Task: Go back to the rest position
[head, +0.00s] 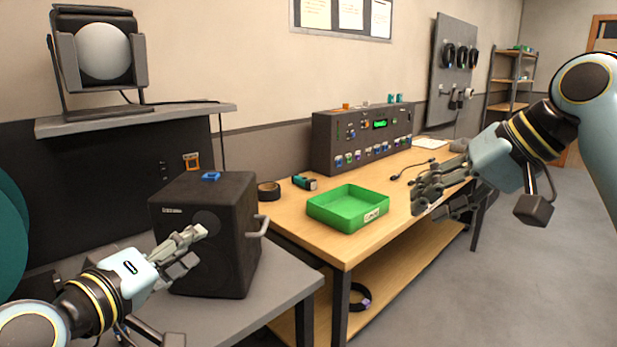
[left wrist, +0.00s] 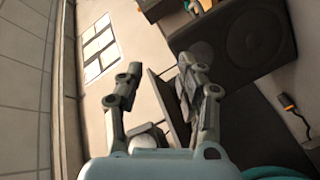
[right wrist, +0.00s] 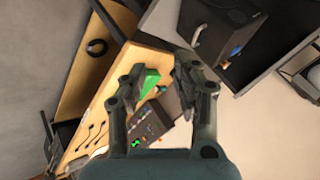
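My left gripper (head: 190,248) is at the lower left in the head view, in front of the black speaker (head: 236,262). Its fingers stand apart with nothing between them in the left wrist view (left wrist: 158,75). My right gripper (head: 428,196) is at the right, in front of the wooden workbench's right part. Its fingers stand apart and empty in the right wrist view (right wrist: 158,72). The dark fader console (head: 323,136), with colored faders and a lit green display, stands at the back of the workbench. Neither gripper appears to touch anything, though contact near the left one is hard to judge.
A green tray (head: 345,218) sits on the wooden workbench (head: 290,222). A tape roll (head: 269,191) and a cable (head: 412,171) lie nearby. The speaker stands on a grey table (head: 230,315). A lamp (head: 104,52) stands on a shelf. The floor at right is clear.

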